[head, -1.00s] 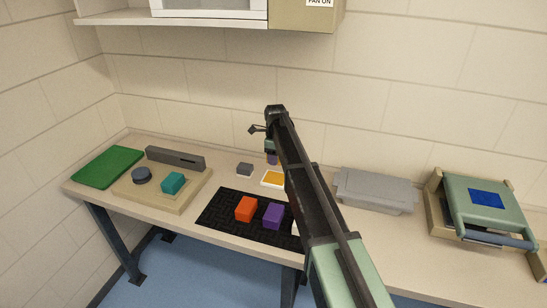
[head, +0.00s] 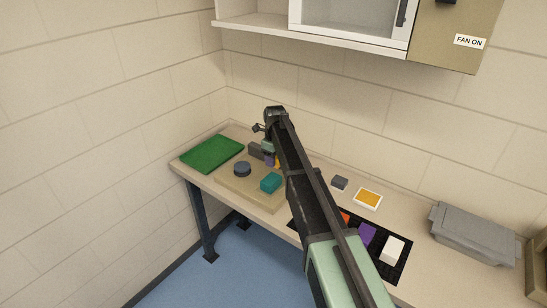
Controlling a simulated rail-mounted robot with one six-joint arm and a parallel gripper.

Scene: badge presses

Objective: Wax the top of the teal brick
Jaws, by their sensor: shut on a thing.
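The teal brick (head: 270,183) sits on a beige board (head: 268,202) toward the board's front right, in the head view. My gripper (head: 268,153) is above the back of the board, just behind the teal brick in the picture. It is shut on a small purple thing (head: 270,161). An orange-yellow patch shows beside the purple, partly hidden by my arm. The held thing appears apart from the teal brick, but its exact height is unclear. A shallow white tray with an orange-yellow filling (head: 368,198) lies on the bench to the right.
A dark round puck (head: 242,169) and a grey bar (head: 256,149) are on the board. A green mat (head: 212,153) lies left. A black mat (head: 403,262) holds orange, purple and white blocks. A grey block (head: 340,182) and grey bin (head: 472,236) stand right.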

